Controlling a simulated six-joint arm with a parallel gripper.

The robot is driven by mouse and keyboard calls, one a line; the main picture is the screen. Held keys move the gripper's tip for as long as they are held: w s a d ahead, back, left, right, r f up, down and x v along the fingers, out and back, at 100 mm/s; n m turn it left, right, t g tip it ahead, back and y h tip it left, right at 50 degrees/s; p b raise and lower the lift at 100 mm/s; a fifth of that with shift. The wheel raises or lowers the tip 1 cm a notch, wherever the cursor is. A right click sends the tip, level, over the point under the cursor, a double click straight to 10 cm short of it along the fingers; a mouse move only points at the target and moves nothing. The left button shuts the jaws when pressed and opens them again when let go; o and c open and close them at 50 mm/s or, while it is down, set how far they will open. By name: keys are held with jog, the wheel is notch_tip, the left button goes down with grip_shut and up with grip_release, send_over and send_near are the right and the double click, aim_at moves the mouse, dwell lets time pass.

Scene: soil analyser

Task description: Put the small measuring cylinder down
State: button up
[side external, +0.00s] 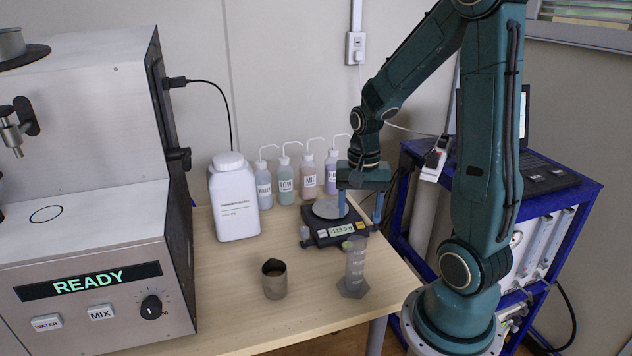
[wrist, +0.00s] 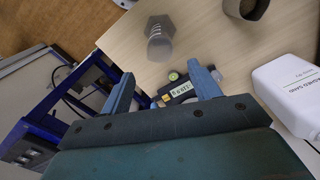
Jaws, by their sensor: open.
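The small measuring cylinder (side external: 355,266) is clear, with graduation marks and a hexagonal base. It stands upright on the wooden table near the front right edge, in front of the balance. It also shows in the wrist view (wrist: 159,42), beyond my fingertips. My gripper (side external: 360,207) is open and empty, with its blue fingers pointing down around the level of the balance, behind the cylinder and apart from it. In the wrist view both fingers (wrist: 165,83) are spread, with the balance display between them.
The black balance (side external: 318,238) reads about -119.5 g and has a round metal pan. A white bottle (side external: 234,200) and several wash bottles (side external: 284,182) stand behind. The analyser (side external: 90,230) fills the left.

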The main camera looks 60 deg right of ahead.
dwell(0.3)
jog(key=s+a+r+n+t, duration=0.2)
jog(key=a+r+n, duration=0.4)
jog(key=a+r, duration=0.1)
jog(key=s+a+r+n+t, duration=0.3)
jog(key=a+r+n, duration=0.4)
jog(key=a+r, duration=0.1)
jog(key=shift+s+a+r+n+t, duration=0.15)
jog(key=shift+s+a+n+t, duration=0.15)
jog(key=shift+a, duration=0.3)
